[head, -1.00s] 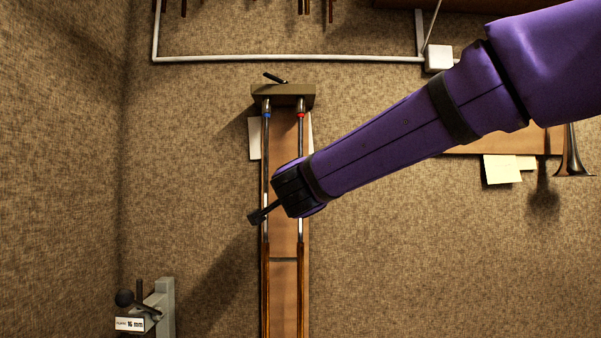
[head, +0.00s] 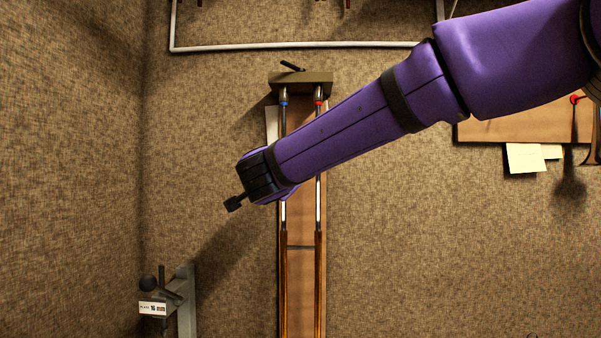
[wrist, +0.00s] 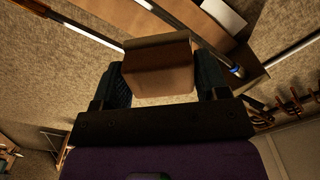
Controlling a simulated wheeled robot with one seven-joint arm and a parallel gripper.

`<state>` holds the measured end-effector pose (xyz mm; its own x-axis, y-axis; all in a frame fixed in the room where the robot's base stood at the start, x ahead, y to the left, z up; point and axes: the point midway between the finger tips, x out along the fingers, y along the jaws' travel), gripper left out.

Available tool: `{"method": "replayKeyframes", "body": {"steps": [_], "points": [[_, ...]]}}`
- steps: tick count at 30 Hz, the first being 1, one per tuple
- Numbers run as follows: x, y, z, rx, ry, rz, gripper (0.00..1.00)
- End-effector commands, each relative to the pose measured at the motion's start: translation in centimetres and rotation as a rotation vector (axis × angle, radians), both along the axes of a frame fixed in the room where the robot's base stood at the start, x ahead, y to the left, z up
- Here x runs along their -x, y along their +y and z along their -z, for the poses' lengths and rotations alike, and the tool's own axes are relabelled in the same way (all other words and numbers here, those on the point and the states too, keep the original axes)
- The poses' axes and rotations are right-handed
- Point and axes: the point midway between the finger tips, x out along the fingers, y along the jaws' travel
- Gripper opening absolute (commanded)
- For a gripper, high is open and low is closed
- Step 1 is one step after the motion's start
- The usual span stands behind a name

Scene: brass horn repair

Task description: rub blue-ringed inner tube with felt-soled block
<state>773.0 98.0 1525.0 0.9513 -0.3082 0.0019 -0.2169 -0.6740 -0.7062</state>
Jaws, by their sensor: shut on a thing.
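The blue-ringed inner tube (head: 284,212) runs up the wooden board to its blue ring (head: 284,103). My arm hides its middle in the head view. The tube shows in the wrist view, with its blue ring (wrist: 235,71) near the clamp. A red-ringed tube (head: 318,204) lies parallel on its right. My gripper (wrist: 162,82) is shut on a brown block (wrist: 160,55), one finger on each side. I cannot make out the felt sole. In the head view my gripper (head: 236,202) is left of the blue-ringed tube, and the block looks apart from it.
A dark clamp block (head: 301,83) holds the upper ends of both tubes. A grey stand with a white label (head: 152,308) is at the lower left. A wooden board with paper (head: 524,158) lies at the right. The floor left of the tubes is open.

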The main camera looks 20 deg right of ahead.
Motion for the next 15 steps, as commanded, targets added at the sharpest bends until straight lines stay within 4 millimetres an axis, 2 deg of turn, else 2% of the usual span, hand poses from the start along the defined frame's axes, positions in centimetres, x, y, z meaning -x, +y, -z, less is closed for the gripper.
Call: {"method": "replayKeyframes", "body": {"steps": [4, 15], "points": [[-0.4, 0.6, 0.1, -0.002, 0.002, 0.001, 0.49], [-2.8, -0.1, 0.1, -0.001, 0.002, 0.001, 0.49]]}}
